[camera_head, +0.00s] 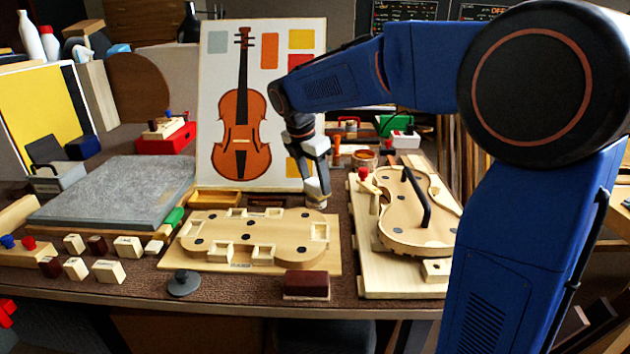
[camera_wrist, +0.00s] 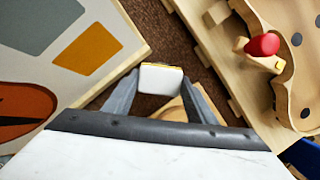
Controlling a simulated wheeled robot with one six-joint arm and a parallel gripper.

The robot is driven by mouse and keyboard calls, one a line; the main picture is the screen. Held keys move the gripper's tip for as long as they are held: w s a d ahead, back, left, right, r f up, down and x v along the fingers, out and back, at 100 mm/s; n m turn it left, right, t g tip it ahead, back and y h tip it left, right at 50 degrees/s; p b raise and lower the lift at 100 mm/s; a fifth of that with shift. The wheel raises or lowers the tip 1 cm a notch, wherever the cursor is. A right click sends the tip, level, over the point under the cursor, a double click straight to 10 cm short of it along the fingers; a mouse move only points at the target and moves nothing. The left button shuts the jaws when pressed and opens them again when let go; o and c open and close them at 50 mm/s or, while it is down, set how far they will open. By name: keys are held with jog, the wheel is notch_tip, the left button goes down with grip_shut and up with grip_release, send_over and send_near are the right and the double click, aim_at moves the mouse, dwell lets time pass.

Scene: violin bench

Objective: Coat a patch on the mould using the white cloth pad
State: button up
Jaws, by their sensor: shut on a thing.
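My gripper (camera_head: 315,172) points down near the back right end of the mould. It is shut on the white cloth pad (camera_head: 316,189), which looks like a pale block. In the wrist view the pad (camera_wrist: 160,79) sits between the two grey fingers. The mould (camera_head: 262,229) is a flat, light wooden violin-shaped form with square cut-outs and dark round spots, on a pale board. The pad appears above or just behind the mould's right end. I cannot tell its exact height from this angle. Only a little pale wood shows below it in the wrist view.
A violin picture board (camera_head: 222,60) stands behind the mould. A violin body with a black bar (camera_head: 405,236) lies on a board to the right. A grey slab (camera_head: 115,192) and several small blocks are left. A dark red block (camera_head: 307,284) and grey knobbed disc (camera_head: 184,284) sit in front.

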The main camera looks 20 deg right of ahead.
aim_at(315, 183)
jog(key=shift+r, duration=3.45)
